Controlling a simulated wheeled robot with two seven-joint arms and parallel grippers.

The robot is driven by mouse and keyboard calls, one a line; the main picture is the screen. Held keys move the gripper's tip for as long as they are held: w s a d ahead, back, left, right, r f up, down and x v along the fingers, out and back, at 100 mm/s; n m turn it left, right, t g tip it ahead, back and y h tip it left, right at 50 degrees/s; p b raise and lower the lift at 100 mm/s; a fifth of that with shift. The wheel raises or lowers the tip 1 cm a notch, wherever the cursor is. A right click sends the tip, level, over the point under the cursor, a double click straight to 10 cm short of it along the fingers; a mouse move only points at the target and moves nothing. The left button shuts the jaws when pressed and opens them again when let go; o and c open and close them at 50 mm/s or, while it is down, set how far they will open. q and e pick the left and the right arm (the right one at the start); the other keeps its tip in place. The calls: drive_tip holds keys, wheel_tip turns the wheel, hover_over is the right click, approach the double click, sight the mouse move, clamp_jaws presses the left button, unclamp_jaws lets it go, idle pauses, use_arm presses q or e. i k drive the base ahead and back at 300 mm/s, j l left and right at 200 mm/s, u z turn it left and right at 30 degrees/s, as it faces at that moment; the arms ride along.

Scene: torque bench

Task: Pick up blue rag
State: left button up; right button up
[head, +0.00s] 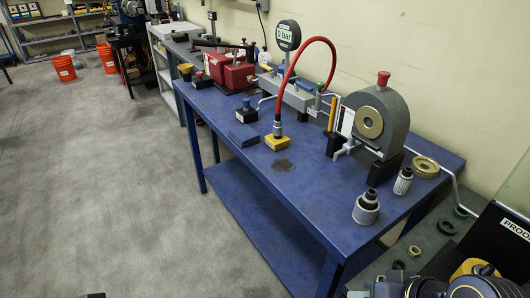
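A flat, folded-looking blue piece (243,136), which looks like the blue rag, lies on the blue bench (330,213) near its left front edge. It is close in colour to the bench top, and its texture is too small to tell. Nothing is touching it from above. Dark machine-like parts at the bottom right corner look like part of my own arm. No gripper fingers show in the head view.
A yellow block (276,143) with a red hose (334,62) stands right of the blue piece. A dark stain (282,165) lies in front. A grey round device (378,120) and metal fittings (366,207) occupy the right.

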sight(244, 136)
drive_tip(key=i+j, duration=0.2)
drive_tip(key=i, duration=0.25)
drive_tip(key=i+j+u, duration=0.1)
drive_tip(key=i, duration=0.3)
drive_tip(key=i+j, duration=0.3)
drive_tip(key=i, duration=0.15)
drive_tip(key=i+j+u, duration=0.1)
drive_tip(key=i, duration=0.35)
